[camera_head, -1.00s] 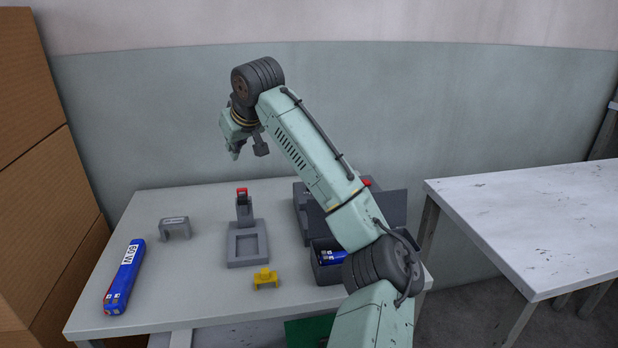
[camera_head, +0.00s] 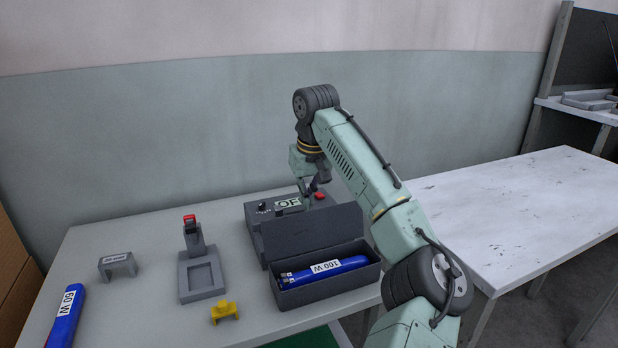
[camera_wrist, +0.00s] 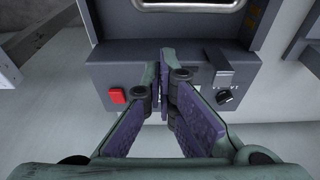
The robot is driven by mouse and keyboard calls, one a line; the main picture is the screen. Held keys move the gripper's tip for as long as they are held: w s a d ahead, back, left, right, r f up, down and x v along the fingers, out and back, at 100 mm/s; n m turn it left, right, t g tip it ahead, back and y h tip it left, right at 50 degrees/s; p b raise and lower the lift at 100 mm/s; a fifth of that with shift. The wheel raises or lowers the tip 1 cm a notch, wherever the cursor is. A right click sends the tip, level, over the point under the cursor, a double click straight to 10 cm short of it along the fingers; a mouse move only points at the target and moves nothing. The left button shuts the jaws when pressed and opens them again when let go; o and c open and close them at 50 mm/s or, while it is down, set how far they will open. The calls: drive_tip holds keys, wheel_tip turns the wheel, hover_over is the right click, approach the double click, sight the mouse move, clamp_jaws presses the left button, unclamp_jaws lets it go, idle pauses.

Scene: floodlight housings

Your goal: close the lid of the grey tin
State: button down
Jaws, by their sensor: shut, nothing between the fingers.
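The grey tin (camera_head: 328,292) is an open dark box at the front right of the table, with a blue 100 W tube (camera_head: 325,271) inside. Its lid (camera_head: 312,234) stands raised along the back edge, tilted up. My gripper (camera_head: 308,196) is shut and empty, behind and above the lid, close over the grey device; any contact is unclear. In the wrist view my shut fingers (camera_wrist: 165,58) point at the device's front panel, between a red button and a dark knob. I cannot make out the tin in the wrist view.
The grey device (camera_head: 256,215) with a display and red button (camera_head: 319,195) stands just behind the tin. A grey stand (camera_head: 201,275), yellow piece (camera_head: 224,312), grey bracket (camera_head: 117,265) and blue 60 W tube (camera_head: 66,316) lie left. A white table (camera_head: 530,215) on the right is clear.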

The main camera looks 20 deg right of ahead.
sight(313, 227)
drive_tip(key=s, duration=0.1)
drive_tip(key=s+r, duration=0.1)
drive_tip(key=s, duration=0.1)
drive_tip(key=shift+s+r+p, duration=0.15)
drive_tip(key=shift+s+p, duration=0.05)
drive_tip(key=shift+p, duration=0.2)
drive_tip(key=shift+t, duration=0.3)
